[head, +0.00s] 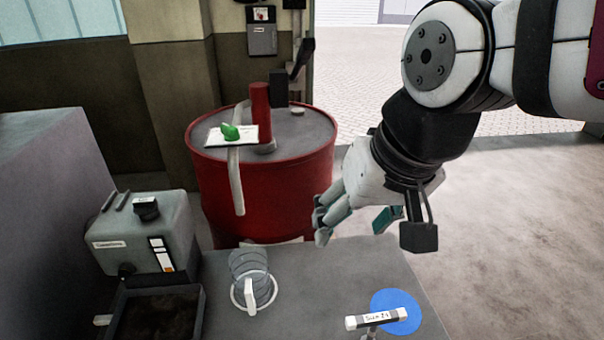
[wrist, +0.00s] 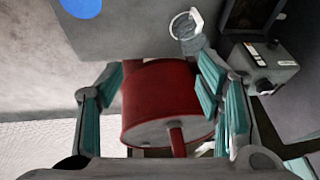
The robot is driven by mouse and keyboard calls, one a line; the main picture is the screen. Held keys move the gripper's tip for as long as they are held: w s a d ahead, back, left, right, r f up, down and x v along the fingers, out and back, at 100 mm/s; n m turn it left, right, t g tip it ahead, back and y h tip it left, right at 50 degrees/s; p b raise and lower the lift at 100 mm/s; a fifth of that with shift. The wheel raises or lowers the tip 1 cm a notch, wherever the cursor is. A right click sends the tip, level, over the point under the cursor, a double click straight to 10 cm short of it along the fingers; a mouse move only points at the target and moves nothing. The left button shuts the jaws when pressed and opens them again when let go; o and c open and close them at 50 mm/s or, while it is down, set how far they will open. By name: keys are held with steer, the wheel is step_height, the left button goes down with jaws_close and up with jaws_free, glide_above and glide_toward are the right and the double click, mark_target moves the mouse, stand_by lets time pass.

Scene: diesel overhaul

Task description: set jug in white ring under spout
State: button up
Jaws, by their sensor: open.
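A clear, ribbed jug (head: 246,263) stands on the grey bench top (head: 310,272), with a white upright handle (head: 250,293) on its near side. A white ring (head: 235,300) shows around the handle and the jug's lower end; I cannot tell whether it is part of the jug. The jug also shows at the top of the wrist view (wrist: 196,42), near the right finger. A pale pipe (head: 238,185), possibly the spout, hangs down the front of the red drum (head: 285,185). My gripper (head: 352,228) is open and empty, above and right of the jug.
A grey box (head: 150,245) and a dark open tray (head: 155,315) stand left of the jug. A labelled bar (head: 378,318) stands by a blue disc (head: 400,310) at the right. A plate with a green object (head: 231,131) is above the drum. The bench middle is clear.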

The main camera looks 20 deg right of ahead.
steer(key=s, duration=0.1)
steer(key=s+d+n, duration=0.1)
steer(key=s+n, duration=0.1)
steer(key=shift+d+r+t+h, duration=0.25)
steer(key=shift+t+h, duration=0.05)
stand_by(1.8)
